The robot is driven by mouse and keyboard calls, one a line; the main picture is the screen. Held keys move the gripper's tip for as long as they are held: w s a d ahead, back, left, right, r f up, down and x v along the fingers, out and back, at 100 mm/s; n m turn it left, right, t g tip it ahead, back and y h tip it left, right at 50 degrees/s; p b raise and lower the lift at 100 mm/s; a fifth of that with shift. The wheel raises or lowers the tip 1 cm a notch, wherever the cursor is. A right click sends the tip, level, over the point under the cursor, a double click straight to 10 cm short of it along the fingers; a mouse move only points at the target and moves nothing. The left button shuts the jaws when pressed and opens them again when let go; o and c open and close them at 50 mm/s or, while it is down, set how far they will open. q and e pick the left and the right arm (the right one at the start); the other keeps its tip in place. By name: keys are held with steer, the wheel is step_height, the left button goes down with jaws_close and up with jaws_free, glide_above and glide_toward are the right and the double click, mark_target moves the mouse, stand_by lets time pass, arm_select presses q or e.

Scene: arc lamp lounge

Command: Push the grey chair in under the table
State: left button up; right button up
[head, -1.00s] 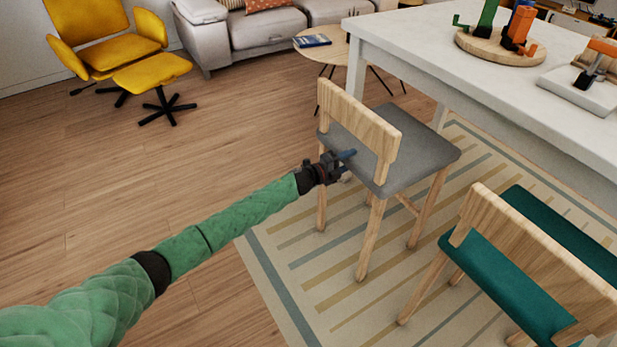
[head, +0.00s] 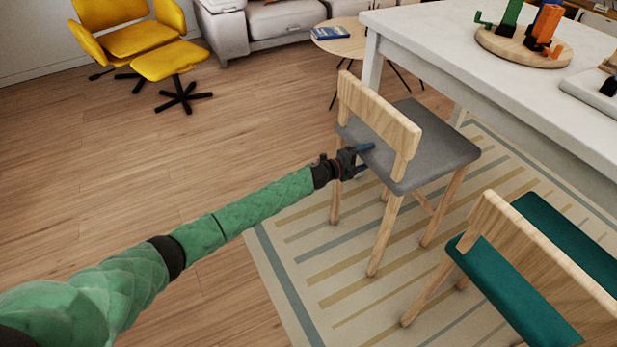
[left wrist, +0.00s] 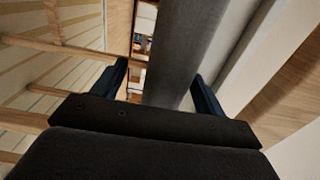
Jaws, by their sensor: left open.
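The grey chair (head: 430,146) has a grey seat, a pale wooden backrest and wooden legs. In the head view it stands upright on the striped rug, its backrest toward me and the far part of its seat near the white table's (head: 560,120) long edge. My left gripper (head: 364,159) is open at the chair's left side, below the backrest, at seat height. In the left wrist view, the fingers of the left gripper (left wrist: 160,70) lie on either side of the grey seat (left wrist: 178,60); I cannot tell whether they touch it. My right gripper is out of view.
A teal chair (head: 500,290) stands close at the lower right. A round side table (head: 345,45) is behind the grey chair. A yellow armchair (head: 135,40) and footstool (head: 168,60) are back left. The wooden floor on the left is clear.

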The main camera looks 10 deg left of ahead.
arm_select(q)
steer(key=shift+r, duration=0.2)
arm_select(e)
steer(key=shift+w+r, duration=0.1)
arm_select(q)
steer(key=shift+a, duration=0.1)
steer(key=shift+a+r, duration=0.1)
steer(key=shift+a, duration=0.05)
steer(key=p+v, duration=0.4)
steer(key=v, duration=0.7)
steer(key=shift+s+a, duration=0.2)
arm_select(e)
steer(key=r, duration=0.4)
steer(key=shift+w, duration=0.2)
